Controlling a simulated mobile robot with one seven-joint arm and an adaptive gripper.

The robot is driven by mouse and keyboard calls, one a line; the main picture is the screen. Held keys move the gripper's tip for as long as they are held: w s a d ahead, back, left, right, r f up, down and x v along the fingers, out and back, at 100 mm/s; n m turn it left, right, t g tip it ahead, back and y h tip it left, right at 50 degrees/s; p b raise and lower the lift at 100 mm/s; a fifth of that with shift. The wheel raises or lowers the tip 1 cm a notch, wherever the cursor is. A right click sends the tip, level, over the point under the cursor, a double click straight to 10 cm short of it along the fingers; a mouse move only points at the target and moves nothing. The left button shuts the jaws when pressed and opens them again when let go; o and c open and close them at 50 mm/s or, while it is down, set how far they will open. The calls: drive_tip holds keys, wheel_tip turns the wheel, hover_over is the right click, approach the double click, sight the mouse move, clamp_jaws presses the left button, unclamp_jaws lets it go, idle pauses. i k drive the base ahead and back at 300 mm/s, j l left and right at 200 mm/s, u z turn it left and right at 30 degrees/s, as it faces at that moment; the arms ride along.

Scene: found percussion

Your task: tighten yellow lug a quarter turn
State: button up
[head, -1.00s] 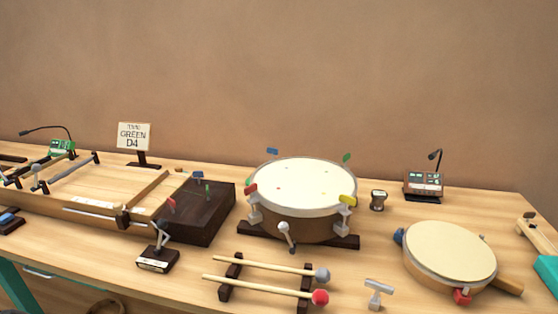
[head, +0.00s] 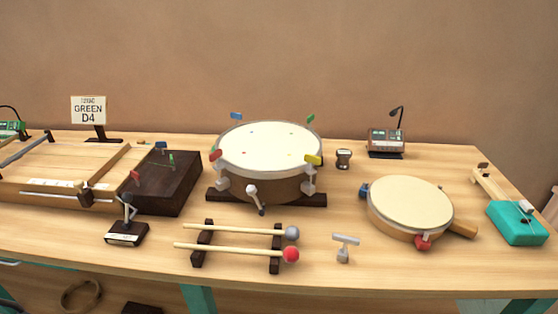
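The drum (head: 268,150) stands on a dark wooden base at the middle of the bench in the head view. The yellow lug (head: 313,159) is at the right front of its rim, above a grey bracket on the shell. Other lugs on the rim are red (head: 215,155) at the left, blue (head: 236,115) at the back left and green (head: 310,118) at the back right. A grey T-shaped key (head: 344,246) stands on the bench, in front and to the right of the drum. My gripper is not in view.
Two mallets (head: 235,248) lie on dark rests in front of the drum. A frame drum (head: 410,206) lies to the right. A dark wooden box (head: 160,181) stands to the left. A small device (head: 386,140) and a sign (head: 89,110) stand at the back.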

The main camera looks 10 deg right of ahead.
sight(313, 159)
drive_tip(key=i+l+u, duration=0.1)
drive_tip(key=l, duration=0.5)
drive_tip(key=l+u, duration=0.1)
drive_tip(key=l, duration=0.55)
drive_tip(key=i, duration=0.05)
